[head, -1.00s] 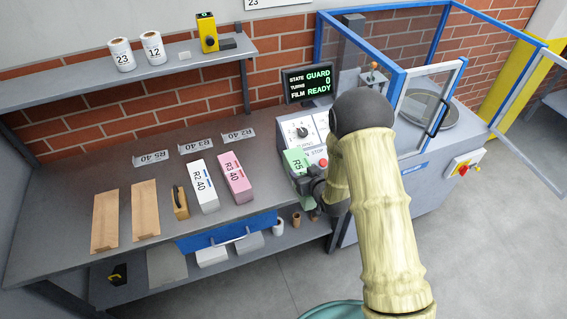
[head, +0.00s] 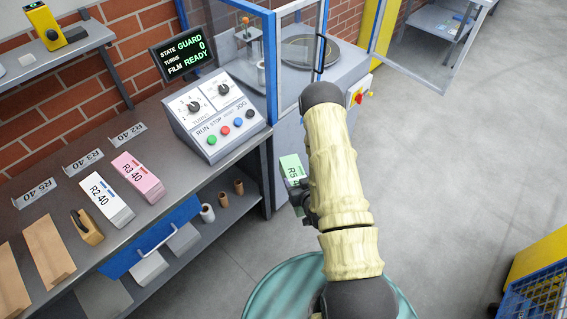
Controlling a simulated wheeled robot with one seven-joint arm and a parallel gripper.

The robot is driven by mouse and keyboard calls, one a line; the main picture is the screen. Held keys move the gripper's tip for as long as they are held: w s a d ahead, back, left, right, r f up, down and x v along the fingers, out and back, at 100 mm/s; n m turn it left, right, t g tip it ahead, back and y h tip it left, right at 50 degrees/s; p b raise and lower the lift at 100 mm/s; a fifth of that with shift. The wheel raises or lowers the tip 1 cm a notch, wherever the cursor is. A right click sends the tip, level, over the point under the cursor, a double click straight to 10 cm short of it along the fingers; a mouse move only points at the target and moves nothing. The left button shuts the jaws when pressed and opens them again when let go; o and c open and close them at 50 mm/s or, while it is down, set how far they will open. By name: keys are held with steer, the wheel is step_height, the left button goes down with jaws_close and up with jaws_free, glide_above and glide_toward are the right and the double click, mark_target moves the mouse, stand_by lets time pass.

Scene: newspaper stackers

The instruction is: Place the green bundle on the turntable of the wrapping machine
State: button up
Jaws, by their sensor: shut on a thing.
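The green bundle (head: 291,169), marked R5, is held by my gripper (head: 299,192) in front of the wrapping machine's cabinet. My gripper is shut on it; the fingers are partly hidden by my arm. The bundle is in the air, apart from the bench. The turntable (head: 310,51) is a round dark-rimmed plate on top of the wrapping machine, behind the blue-framed guard. The guard door (head: 448,45) stands swung open to the right. The display (head: 184,51) reads STATE GUARD, TURNS 0, FILM READY.
The control panel (head: 213,116) stands on the bench's right end. A white bundle (head: 107,199) and a pink bundle (head: 138,176) lie on the bench. A yellow unit with blue mesh (head: 545,285) is at lower right. The floor (head: 440,170) right of my arm is clear.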

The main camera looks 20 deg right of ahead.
steer(key=f+b, duration=0.1)
steer(key=d+f+b, duration=0.1)
steer(key=s+f, duration=0.1)
steer(key=f, duration=0.1)
steer(key=shift+d+f+b, duration=0.1)
steer(key=shift+d+b, duration=0.15)
steer(key=shift+b, duration=0.15)
